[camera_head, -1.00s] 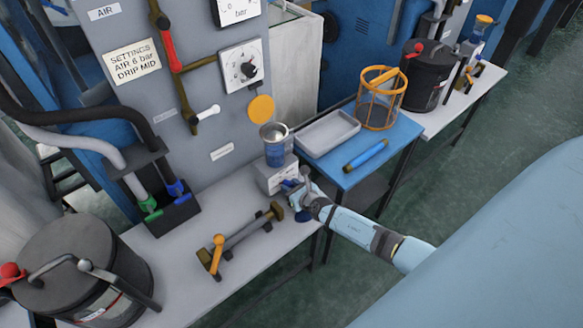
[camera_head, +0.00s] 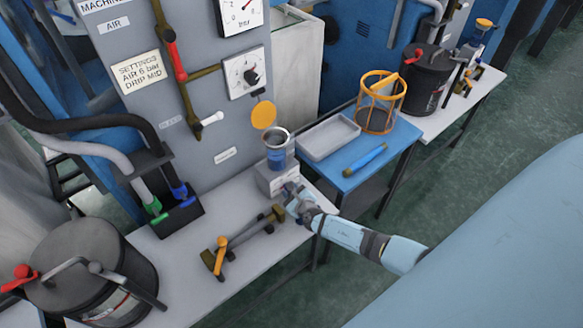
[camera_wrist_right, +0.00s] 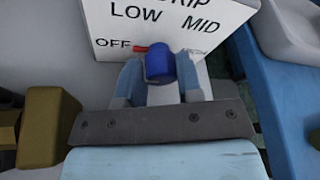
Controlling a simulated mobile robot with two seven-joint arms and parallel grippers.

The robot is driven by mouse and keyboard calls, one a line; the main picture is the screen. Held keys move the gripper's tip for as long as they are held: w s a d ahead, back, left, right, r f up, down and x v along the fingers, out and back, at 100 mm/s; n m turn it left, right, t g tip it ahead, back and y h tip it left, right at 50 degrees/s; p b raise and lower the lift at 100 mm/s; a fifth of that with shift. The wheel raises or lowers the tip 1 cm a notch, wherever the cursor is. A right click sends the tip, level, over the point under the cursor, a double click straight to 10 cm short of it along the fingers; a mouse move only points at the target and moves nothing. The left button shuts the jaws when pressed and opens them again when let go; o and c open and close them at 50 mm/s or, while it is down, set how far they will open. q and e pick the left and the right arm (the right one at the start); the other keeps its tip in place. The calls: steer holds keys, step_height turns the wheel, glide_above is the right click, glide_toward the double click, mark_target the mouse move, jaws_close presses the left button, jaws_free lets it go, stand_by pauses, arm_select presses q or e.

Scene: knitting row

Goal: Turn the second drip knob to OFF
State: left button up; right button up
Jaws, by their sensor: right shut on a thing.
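The drip knob is a blue knob (camera_wrist_right: 160,64) on the white front of a small box (camera_wrist_right: 110,25) marked LOW, MID and OFF; a fourth word at right is partly hidden. Its red pointer points left, with its tip beside OFF. My right gripper (camera_wrist_right: 162,82) is shut on the knob, a finger on each side. In the head view the box (camera_head: 264,181) stands on the grey bench under a blue cup (camera_head: 276,158), and my right gripper (camera_head: 289,193) is against its front. The knob is mostly hidden there. My left gripper is out of view.
A brass-ended bar with an orange lever (camera_head: 222,244) lies on the bench left of my gripper. A blue table (camera_head: 385,160) at right holds a grey tray (camera_head: 327,136), a blue tool (camera_head: 366,159) and an orange basket (camera_head: 380,100). A dark pot (camera_head: 90,270) stands front left.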

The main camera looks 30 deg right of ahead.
steer(key=o, duration=0.6)
steer(key=shift+o, duration=0.2)
steer(key=shift+s, duration=0.1)
steer(key=p+v, duration=0.2)
steer(key=v, duration=1)
steer(key=shift+s, duration=0.15)
steer(key=shift+s+a+r, duration=0.15)
steer(key=shift+s+r, duration=0.1)
steer(key=shift+s, duration=0.35)
